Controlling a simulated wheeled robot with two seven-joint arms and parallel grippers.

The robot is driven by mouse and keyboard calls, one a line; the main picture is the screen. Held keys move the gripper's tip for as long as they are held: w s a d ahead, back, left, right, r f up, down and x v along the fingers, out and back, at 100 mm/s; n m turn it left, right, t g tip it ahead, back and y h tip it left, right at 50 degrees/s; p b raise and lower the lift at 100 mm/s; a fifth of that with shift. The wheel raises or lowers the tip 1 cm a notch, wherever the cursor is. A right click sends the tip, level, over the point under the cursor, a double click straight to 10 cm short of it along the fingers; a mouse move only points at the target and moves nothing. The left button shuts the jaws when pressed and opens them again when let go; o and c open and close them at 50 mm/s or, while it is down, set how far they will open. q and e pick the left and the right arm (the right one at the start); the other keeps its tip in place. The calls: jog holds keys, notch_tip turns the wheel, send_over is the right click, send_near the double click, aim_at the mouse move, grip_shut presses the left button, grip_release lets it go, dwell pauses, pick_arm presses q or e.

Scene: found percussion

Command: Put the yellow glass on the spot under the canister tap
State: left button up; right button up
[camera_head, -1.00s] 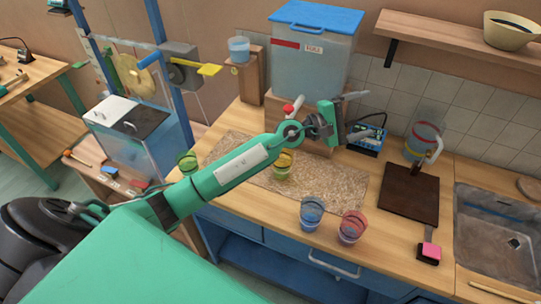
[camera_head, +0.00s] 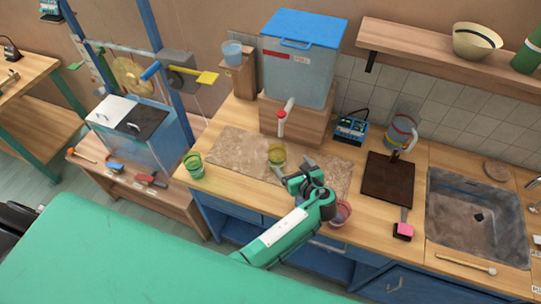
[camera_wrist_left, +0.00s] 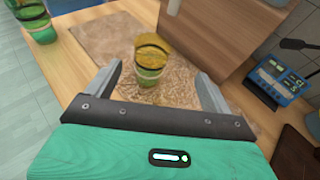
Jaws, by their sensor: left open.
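The yellow glass (camera_head: 277,153) stands upright on the speckled mat (camera_head: 228,148), in front of the canister tap (camera_head: 282,122), a pale spout with a red end. The canister (camera_head: 300,75) has a blue lid and sits on a wooden block. My left gripper (camera_head: 295,167) is open and empty on the near side of the yellow glass. In the left wrist view the yellow glass (camera_wrist_left: 151,58) shows ahead between the spread fingers, apart from them. No separate mark for the spot can be made out. My right gripper is not in view.
A green glass (camera_head: 193,165) stands at the counter's left edge. A red glass (camera_head: 342,213) is partly behind my left arm. A dark board (camera_head: 387,180), a jug (camera_head: 402,132) and a blue device (camera_head: 351,129) lie to the right, before the sink (camera_head: 475,215).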

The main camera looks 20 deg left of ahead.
aim_at(282, 158)
pick_arm(q)
jog(key=b+x, duration=0.3)
jog(key=x, duration=0.2)
jog(key=s+f+b+x, duration=0.1)
jog(key=b+x, duration=0.1)
jog(key=shift+w+a+f+b, duration=0.15)
jog(key=shift+w+a+b, duration=0.1)
jog(key=shift+b, duration=0.1)
jog(key=shift+w+a+g, duration=0.3)
jog(key=shift+w+a, duration=0.05)
jog(key=shift+w+a+f+b, duration=0.4)
jog(key=shift+a+b, duration=0.1)
jog(key=shift+b, duration=0.5)
jog(key=b+x, duration=0.2)
jog(key=shift+w+a+f+b, duration=0.15)
jog(key=shift+a+f+b, duration=0.05)
jog(key=shift+a+b, duration=0.15)
jog(key=shift+w+a, duration=0.3)
jog(key=shift+w, duration=0.05)
jog(key=shift+r, duration=0.1)
jog(key=c, duration=1.3)
